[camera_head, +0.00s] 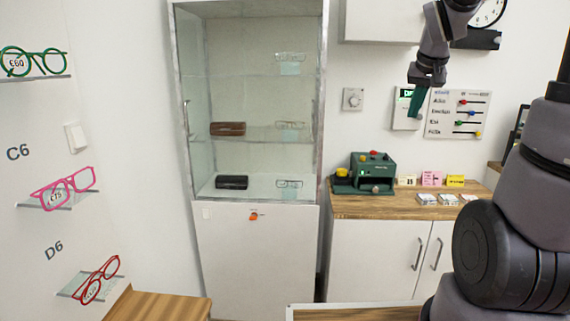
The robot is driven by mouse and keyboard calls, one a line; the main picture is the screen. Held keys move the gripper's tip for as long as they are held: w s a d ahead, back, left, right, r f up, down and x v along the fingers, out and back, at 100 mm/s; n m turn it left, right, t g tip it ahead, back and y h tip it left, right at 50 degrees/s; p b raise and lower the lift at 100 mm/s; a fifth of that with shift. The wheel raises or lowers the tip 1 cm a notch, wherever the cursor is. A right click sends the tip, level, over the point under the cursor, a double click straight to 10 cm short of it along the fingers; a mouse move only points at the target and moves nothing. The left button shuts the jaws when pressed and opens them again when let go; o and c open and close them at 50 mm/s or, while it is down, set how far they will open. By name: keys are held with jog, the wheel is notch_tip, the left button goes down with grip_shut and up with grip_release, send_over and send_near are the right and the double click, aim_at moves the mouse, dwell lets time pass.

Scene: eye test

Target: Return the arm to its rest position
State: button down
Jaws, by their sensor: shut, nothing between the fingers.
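My arm (510,230) rises at the right edge, and its upper links leave the top of the picture. My gripper (416,112) hangs fingers down from the dark wrist at the upper right. Its green fingers are shut with nothing between them.
A glass cabinet (260,201) with glasses and cases stands in the middle. A wooden counter (365,208) holds a green machine (368,173) and small cards. A slider board (458,113) hangs at right. Glasses sit on left wall shelves. A wooden surface (160,306) lies at front left.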

jog(key=s+a+r+y, duration=0.1)
jog(key=s+a, duration=0.2)
jog(key=s, duration=0.3)
jog(key=s+a+r+y, duration=0.1)
jog(key=s+a, duration=0.2)
jog(key=s, duration=0.4)
jog(key=s+a+r+t+y, duration=0.1)
jog(key=s+a, duration=0.2)
jog(key=s, duration=0.3)
jog(key=shift+s+a+r+m, duration=0.15)
jog(key=shift+s+m, duration=0.2)
jog(key=shift+m, duration=0.05)
